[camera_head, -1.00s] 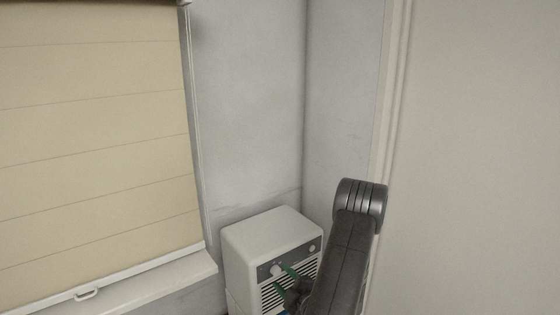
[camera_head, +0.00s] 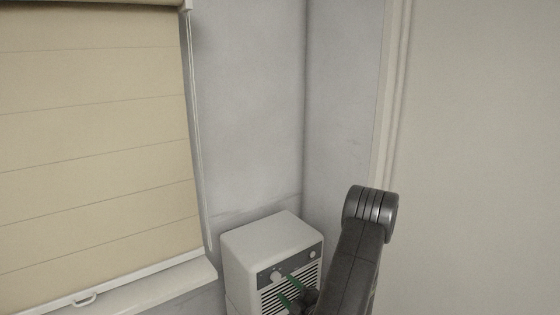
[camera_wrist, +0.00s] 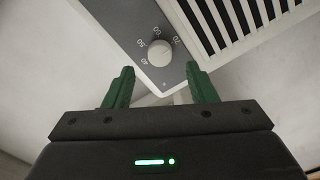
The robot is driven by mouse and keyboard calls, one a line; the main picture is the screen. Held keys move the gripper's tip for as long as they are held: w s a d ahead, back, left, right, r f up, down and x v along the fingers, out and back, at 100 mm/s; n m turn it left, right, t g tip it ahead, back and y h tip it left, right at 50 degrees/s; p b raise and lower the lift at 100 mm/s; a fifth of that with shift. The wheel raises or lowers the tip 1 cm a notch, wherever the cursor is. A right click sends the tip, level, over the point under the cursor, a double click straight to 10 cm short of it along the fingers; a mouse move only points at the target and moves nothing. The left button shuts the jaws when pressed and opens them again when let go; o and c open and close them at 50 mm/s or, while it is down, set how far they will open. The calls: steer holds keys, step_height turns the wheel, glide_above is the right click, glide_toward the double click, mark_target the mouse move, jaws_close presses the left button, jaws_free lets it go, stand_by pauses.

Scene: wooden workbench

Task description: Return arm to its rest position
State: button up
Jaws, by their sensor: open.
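My gripper (camera_head: 284,287) shows in the head view at the bottom centre, its two green fingers in front of a white appliance (camera_head: 268,240). My dark arm (camera_head: 352,265) rises to the right of them. In the wrist view my gripper (camera_wrist: 160,70) is open, with its green fingers spread apart and nothing between them. Beyond the fingertips is the appliance's round white dial (camera_wrist: 159,52), on a grey panel with numbers. The fingers appear apart from the dial. My arm hides the lower right of the appliance.
The appliance's black slatted grille (camera_wrist: 235,18) is at the upper right of the wrist view. In the head view, a window with a beige blind (camera_head: 95,140) and a white sill (camera_head: 160,288) is on the left. A pale panel (camera_head: 480,150) fills the right. Grey wall is behind.

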mark_target(277, 279)
steer(key=v, duration=0.9)
steer(key=x, duration=1.3)
steer(key=shift+w+a+p, duration=0.1)
steer(key=shift+p, duration=0.3)
steer(key=shift+w+a+f+n+b, duration=0.15)
steer(key=shift+w+f+n+b, duration=0.05)
steer(key=shift+n+b, duration=0.8)
steer(key=shift+n, duration=0.1)
steer(key=n+b, duration=0.2)
steer(key=shift+n, duration=0.4)
steer(key=n+b, duration=0.4)
steer(key=n, duration=0.1)
steer(key=shift+f+b, duration=0.15)
steer(key=shift+b, duration=0.25)
steer(key=n+b, duration=0.5)
steer(key=n, duration=0.1)
steer(key=shift+b, duration=0.4)
steer(key=n+b, duration=0.2)
steer(key=shift+n, duration=0.3)
steer(key=shift+b, duration=0.3)
